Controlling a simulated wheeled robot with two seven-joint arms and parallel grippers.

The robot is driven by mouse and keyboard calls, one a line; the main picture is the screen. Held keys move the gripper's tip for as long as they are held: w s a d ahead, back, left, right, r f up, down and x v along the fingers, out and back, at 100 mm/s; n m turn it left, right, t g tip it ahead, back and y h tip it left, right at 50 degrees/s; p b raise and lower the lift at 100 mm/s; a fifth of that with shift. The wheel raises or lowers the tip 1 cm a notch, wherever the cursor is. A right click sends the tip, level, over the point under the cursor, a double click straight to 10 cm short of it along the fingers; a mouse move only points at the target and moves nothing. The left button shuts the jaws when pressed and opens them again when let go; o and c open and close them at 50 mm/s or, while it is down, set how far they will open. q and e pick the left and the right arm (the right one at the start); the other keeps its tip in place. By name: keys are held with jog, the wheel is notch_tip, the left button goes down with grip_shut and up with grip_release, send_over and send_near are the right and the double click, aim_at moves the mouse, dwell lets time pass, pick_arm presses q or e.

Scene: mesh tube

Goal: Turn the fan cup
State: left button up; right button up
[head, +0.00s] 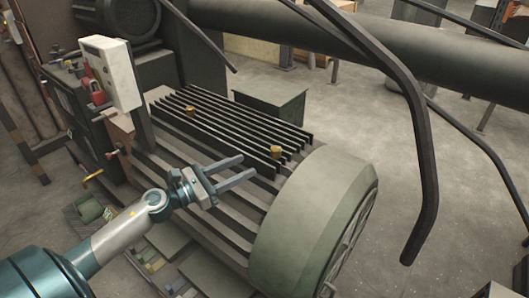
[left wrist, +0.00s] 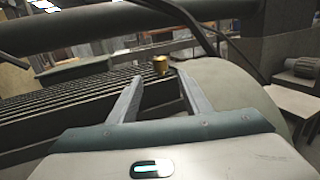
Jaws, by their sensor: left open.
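Two small brass-coloured cups sit on the ribbed motor housing (head: 190,205) in the head view. The nearer cup (head: 276,153) is beside the round end cover (head: 315,215); the farther cup (head: 191,110) is toward the back left. I cannot tell which is the fan cup. My left gripper (head: 241,167) is open and empty, its two fingers pointing right toward the nearer cup but apart from it. In the left wrist view, a brass cup (left wrist: 160,66) shows beyond the open fingers (left wrist: 158,88), between their tips. My right gripper is not in view.
A white control box (head: 111,73) stands at the left of the motor. A thick dark pipe (head: 400,55) and bent black bars (head: 418,150) cross the upper and right side. Open concrete floor (head: 440,190) lies to the right.

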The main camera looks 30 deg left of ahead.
pick_arm(q)
jog(key=d+n+t+y, duration=0.1)
jog(key=d+y, duration=0.1)
jog(key=d+n+t+y+p, duration=0.1)
jog(key=d+y, duration=0.1)
jog(key=d+f+n+t+y, duration=0.1)
jog(key=d+n+y, duration=0.1)
jog(key=shift+t+y, duration=0.3)
jog(key=s+d+r+n+g+y+p, duration=0.2)
jog(key=s+d+n+g+y, duration=0.2)
jog(key=d+n+y, duration=0.3)
jog(key=shift+d+r+n+g+y, duration=0.3)
jog(key=shift+d+y, duration=0.35)
jog(key=shift+y, duration=1.25)
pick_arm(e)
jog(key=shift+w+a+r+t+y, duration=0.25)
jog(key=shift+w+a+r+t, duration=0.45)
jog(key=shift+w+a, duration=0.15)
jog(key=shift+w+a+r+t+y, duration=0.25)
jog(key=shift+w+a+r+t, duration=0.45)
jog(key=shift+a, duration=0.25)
pick_arm(q)
jog(key=shift+w, duration=0.15)
